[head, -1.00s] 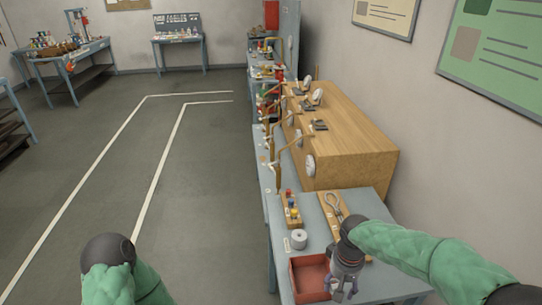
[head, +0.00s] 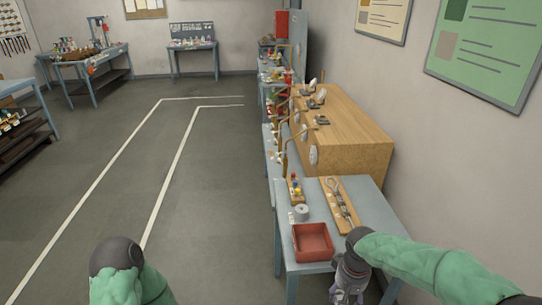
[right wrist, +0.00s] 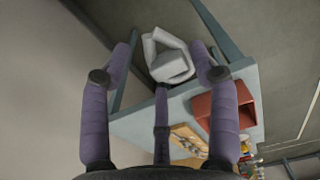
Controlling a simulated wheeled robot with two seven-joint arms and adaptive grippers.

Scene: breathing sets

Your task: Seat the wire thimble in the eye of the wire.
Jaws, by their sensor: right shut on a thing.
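The wire eye (head: 335,186) is a grey loop at the far end of a wooden board (head: 349,213) on the grey-blue bench. In the right wrist view the board (right wrist: 184,131) shows only in part, past my fingers. My right gripper (head: 350,290) is off the near end of the bench, right of the red tray. In the right wrist view its purple fingers (right wrist: 170,68) are closed around a grey, bent piece, which looks like the wire thimble (right wrist: 172,66). The thimble is clear of the board and the eye. My left gripper is out of view; only its arm shows.
The red tray (head: 312,256) looks empty near the bench's front edge. A grey roll (head: 301,213) and a small rack of coloured pieces (head: 294,189) stand beside the board. A large wooden box (head: 345,135) stands behind.

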